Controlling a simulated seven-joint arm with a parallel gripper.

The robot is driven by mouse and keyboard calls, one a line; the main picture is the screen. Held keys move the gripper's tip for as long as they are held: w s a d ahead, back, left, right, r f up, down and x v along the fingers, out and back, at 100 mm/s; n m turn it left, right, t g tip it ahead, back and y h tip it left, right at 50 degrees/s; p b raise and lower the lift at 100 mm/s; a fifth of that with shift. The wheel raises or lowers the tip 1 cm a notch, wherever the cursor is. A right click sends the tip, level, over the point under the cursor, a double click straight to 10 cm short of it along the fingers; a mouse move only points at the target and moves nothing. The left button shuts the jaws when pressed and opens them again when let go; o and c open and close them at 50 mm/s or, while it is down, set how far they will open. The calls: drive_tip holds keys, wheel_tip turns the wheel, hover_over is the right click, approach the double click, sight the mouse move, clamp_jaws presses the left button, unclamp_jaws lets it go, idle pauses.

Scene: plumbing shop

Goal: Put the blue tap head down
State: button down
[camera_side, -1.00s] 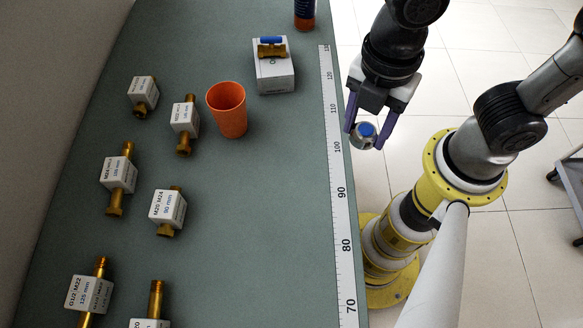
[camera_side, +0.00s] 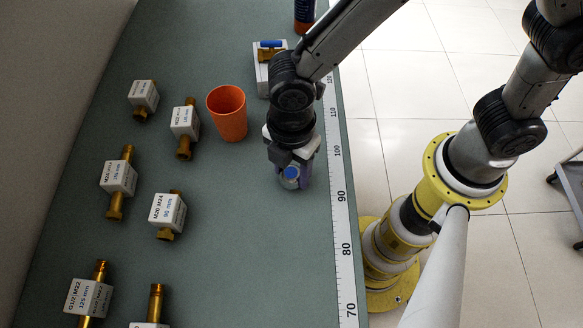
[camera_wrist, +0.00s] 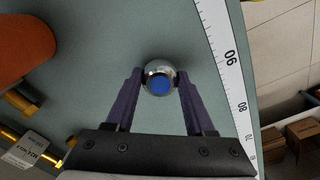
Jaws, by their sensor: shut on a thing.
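The blue tap head is a round chrome piece with a blue cap; it shows in the side view (camera_side: 291,173) and in the wrist view (camera_wrist: 160,86). My gripper (camera_side: 293,182) is shut on it, with one purple finger on each side, as the wrist view (camera_wrist: 159,92) shows. The tap head is over the green bench top (camera_side: 250,260), left of the measuring tape. I cannot tell whether its underside touches the bench.
An orange cup (camera_side: 228,113) stands to the left of my gripper. A white box with a blue-handled brass valve (camera_side: 271,51) is behind. Several labelled brass fittings (camera_side: 118,178) lie at left. The tape (camera_side: 345,230) runs along the right edge. The bench in front is clear.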

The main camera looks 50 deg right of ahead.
sight(290, 172)
drive_tip(key=shift+f, duration=0.2)
drive_tip(key=shift+f, duration=0.25)
drive_tip(key=shift+c, duration=1.3)
unclamp_jaws()
wheel_tip(290, 172, up, 14)
drive_tip(key=shift+w, duration=0.15)
